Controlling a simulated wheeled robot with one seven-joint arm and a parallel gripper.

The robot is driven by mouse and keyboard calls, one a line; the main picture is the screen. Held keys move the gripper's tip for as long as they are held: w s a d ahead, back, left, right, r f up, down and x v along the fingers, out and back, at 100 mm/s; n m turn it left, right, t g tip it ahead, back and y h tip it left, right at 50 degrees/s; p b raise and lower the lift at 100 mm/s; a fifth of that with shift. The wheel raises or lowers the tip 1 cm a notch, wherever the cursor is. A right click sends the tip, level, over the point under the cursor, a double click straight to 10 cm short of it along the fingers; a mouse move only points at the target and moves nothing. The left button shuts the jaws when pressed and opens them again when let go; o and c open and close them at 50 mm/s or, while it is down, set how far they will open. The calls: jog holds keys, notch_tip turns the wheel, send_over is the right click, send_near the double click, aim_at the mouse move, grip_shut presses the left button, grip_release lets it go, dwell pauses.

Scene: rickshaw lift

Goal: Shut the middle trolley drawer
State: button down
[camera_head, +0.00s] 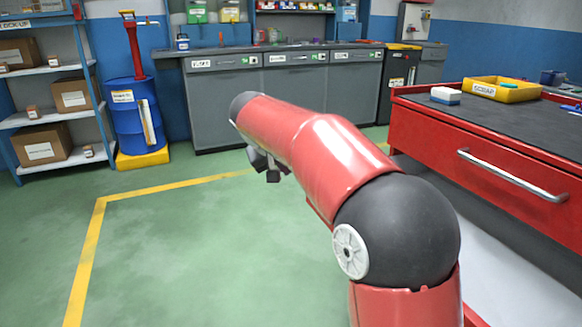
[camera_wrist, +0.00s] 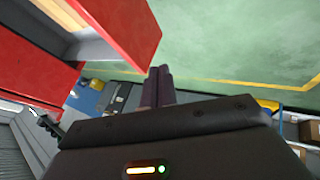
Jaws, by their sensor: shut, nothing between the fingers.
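The red trolley (camera_head: 450,130) stands at the right of the head view, its upper drawer front with a silver handle (camera_head: 510,175) closed. Below it, a pale drawer interior (camera_head: 500,265) shows, so a lower drawer is pulled out; my arm hides much of it. In the wrist view, the pulled-out drawer's red front (camera_wrist: 125,25) stands away from the red trolley body (camera_wrist: 30,55), with a pale gap between. My gripper (camera_wrist: 159,72) is shut and empty, its fingertips close to the lower corner of that front in the picture. I cannot tell whether they touch.
A yellow tray (camera_head: 500,90) and a small white-and-blue box (camera_head: 445,95) lie on the trolley top. A grey workbench (camera_head: 260,95), blue drum (camera_head: 140,115) and shelf (camera_head: 45,120) stand at the back. The green floor at left is clear.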

jog(key=w+d+f, duration=0.5)
jog(key=d+f, duration=0.1)
jog(key=shift+w+d+f, duration=0.15)
jog(key=shift+d+f, duration=0.15)
jog(key=shift+f, duration=0.1)
